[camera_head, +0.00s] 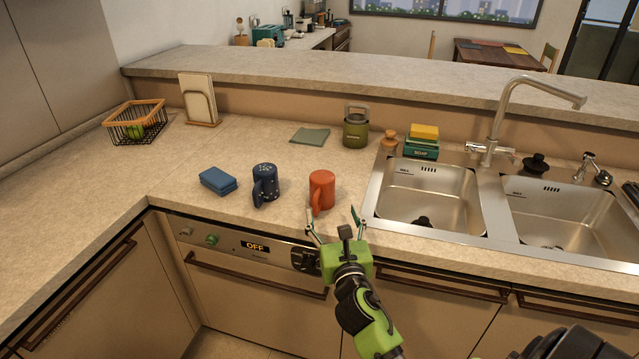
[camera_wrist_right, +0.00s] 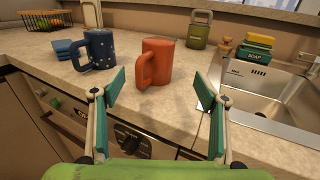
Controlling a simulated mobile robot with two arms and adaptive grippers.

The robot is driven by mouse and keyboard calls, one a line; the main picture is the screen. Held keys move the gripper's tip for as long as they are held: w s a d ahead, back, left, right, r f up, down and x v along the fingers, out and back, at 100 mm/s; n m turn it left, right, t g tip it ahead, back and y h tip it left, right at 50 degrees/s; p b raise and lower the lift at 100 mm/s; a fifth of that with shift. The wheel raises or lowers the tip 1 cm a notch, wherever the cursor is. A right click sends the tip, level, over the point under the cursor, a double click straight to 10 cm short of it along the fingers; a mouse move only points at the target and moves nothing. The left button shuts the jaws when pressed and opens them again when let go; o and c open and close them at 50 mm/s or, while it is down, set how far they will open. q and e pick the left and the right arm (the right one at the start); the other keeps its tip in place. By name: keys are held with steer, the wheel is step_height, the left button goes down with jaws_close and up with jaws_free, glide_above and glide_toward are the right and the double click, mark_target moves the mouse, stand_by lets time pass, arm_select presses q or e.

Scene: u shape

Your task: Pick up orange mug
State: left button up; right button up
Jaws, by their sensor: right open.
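The orange mug (camera_head: 322,187) stands upright on the counter, left of the sink, with its handle toward the counter's front edge. In the right wrist view the orange mug (camera_wrist_right: 157,60) is ahead of the fingers, with its handle at its left side. My right gripper (camera_head: 335,222) is open and empty at the counter's front edge, just in front of the mug. In the right wrist view its two green finger pads (camera_wrist_right: 160,92) are spread wide, and the mug appears beyond and between them. My left gripper is not in view.
A dark blue spotted mug (camera_head: 266,183) stands close left of the orange mug, with blue sponges (camera_head: 218,181) further left. The steel sink (camera_head: 430,226) is close on the right.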

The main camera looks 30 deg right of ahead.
mark_target(324, 190)
steer(key=x, duration=0.5)
steer(key=shift+r, duration=0.1)
steer(key=x, duration=0.3)
steer(key=shift+w+p, duration=0.1)
steer(key=shift+p, duration=0.25)
steer(key=shift+x, duration=2.85)
steer(key=shift+a, duration=0.2)
steer(key=shift+c, duration=0.7)
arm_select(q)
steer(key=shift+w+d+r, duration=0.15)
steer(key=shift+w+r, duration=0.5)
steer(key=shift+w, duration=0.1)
arm_select(e)
steer(key=c, duration=1.3)
